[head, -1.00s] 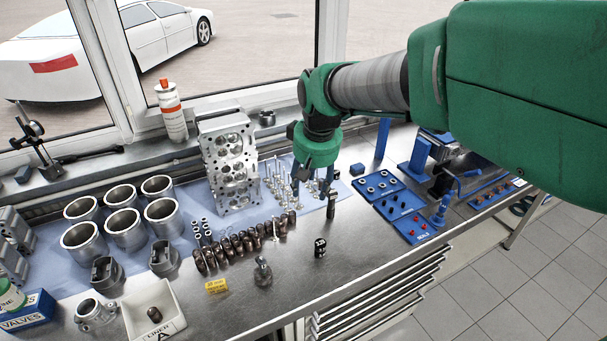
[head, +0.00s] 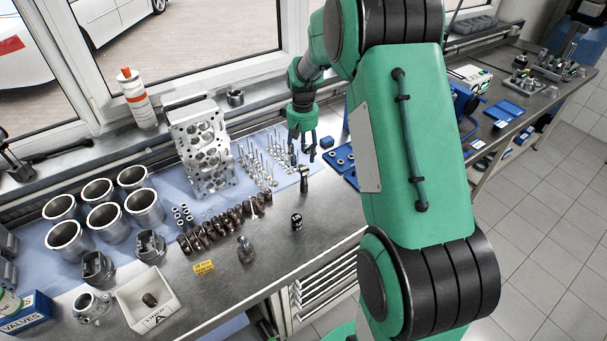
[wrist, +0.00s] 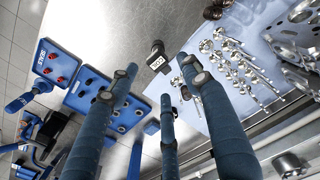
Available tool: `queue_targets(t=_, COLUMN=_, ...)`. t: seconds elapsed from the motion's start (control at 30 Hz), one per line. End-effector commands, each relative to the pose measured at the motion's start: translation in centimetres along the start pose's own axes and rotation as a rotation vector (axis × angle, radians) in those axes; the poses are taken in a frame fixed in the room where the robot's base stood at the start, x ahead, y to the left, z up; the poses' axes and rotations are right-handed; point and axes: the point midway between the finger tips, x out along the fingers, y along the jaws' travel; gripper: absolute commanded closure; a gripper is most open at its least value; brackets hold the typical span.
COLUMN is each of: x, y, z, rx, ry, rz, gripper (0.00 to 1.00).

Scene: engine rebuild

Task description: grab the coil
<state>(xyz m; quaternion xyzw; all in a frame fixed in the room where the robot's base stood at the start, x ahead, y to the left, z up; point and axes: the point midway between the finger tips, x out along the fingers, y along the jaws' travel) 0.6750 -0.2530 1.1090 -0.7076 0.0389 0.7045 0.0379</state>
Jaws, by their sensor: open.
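A small dark piece with a pale top (head: 304,179) stands near the front right corner of the blue mat; I take it as the coil, though its shape is too small to be sure. In the wrist view a small dark labelled piece (wrist: 157,60) shows on bare metal beside the mat, beyond the fingertips; it is likely the same one. My gripper (head: 302,142) is above the back of the bench, behind that piece. Its dark fingers are spread, with nothing between them in the wrist view (wrist: 155,85).
Upright valves (head: 258,165) stand close left of my gripper, with the cylinder head (head: 200,150) beyond. Blue trays (head: 342,160) lie to the right, partly hidden by my arm.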

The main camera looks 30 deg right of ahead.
Motion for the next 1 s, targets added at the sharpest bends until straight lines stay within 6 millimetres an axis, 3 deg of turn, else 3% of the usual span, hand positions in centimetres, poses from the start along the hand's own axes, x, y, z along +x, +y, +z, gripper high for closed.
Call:
queue_targets(t=0.57, x=1.0, y=0.4, z=-0.2, rx=0.002, ry=-0.006, rz=-0.002, gripper=0.52)
queue_targets(t=1.0, x=6.8, y=0.3, z=-0.1, rx=0.001, ry=-0.008, rz=-0.002, gripper=0.52)
